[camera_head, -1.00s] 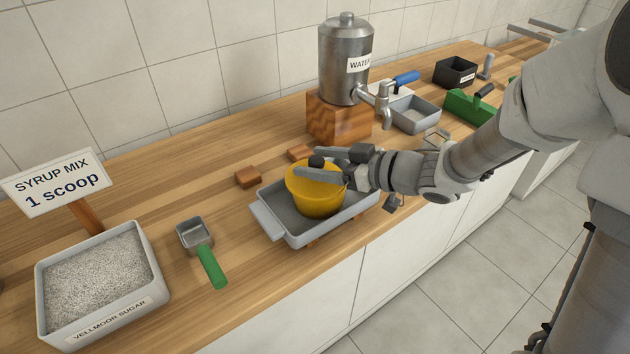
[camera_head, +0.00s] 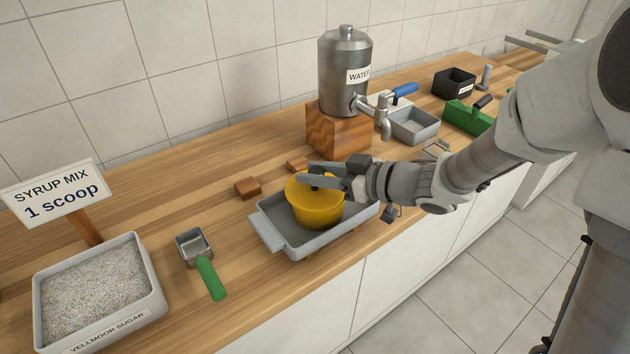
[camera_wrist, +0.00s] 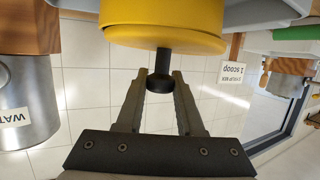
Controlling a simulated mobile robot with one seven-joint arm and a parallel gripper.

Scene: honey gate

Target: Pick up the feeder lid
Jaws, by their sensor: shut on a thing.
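The yellow feeder (camera_head: 318,213) stands upright in the grey tray, with its round yellow lid (camera_head: 297,190) on top. In the wrist view, the lid (camera_wrist: 165,41) lies across the feeder body, and I see no clear gap between them. A dark knob (camera_wrist: 161,82) on a short stem sticks out from the lid's middle. My gripper (camera_head: 314,176) reaches in from the right, just over the lid. Its two fingers (camera_wrist: 160,74) are shut on the knob, one on each side. The fingers partly hide the lid in the head view.
The grey tray (camera_head: 268,232) sits near the counter's front edge. Small wooden blocks (camera_head: 247,188) lie behind it. The steel water tank (camera_head: 343,65) stands on a wooden block behind my gripper. A green-handled scoop (camera_head: 211,280) and a sugar bin (camera_head: 158,296) are at left.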

